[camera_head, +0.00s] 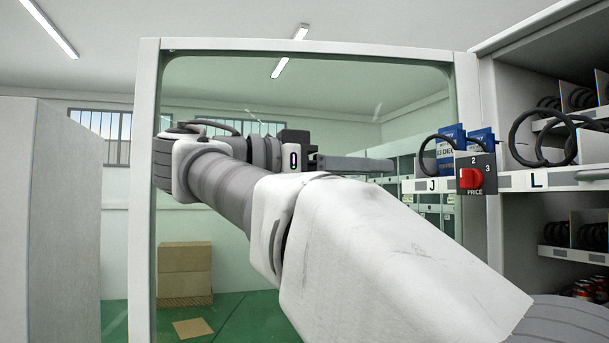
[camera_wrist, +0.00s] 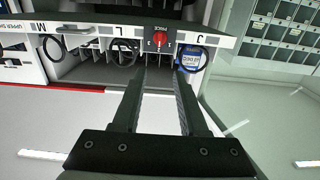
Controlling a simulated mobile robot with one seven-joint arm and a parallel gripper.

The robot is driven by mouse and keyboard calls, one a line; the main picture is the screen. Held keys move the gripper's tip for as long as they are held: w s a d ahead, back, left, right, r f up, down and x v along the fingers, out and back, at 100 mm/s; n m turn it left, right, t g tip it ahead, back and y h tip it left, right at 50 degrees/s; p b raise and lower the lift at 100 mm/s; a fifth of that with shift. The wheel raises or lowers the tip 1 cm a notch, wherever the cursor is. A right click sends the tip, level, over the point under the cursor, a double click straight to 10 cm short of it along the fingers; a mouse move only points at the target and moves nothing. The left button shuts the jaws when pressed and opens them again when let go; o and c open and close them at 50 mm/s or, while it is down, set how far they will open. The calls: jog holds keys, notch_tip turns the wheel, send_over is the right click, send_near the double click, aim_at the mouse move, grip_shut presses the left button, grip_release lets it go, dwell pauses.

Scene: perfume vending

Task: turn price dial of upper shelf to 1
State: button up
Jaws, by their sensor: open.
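The price dial is a red knob (camera_head: 471,178) on a black plate (camera_head: 488,162) at the front edge of the upper shelf (camera_head: 428,186). I cannot tell exactly which number the knob points to. In the wrist view, which is upside down, the red knob (camera_wrist: 159,38) is beyond my fingertips, roughly between their lines. My gripper (camera_wrist: 162,76) is open and empty, apart from the dial. In the head view my gripper (camera_head: 352,164) is left of the dial.
Blue boxes (camera_head: 452,145) and black coils (camera_head: 528,138) stand on the shelf behind and beside the dial. A large glass panel in a white frame (camera_head: 146,200) stands behind my arm. Cardboard boxes (camera_head: 185,270) are on the green floor.

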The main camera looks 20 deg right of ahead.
aim_at(461, 171)
jog(key=d, duration=1.1)
jog(key=w+d, duration=0.1)
jog(key=d, duration=0.5)
jog(key=shift+w, duration=0.1)
grip_shut()
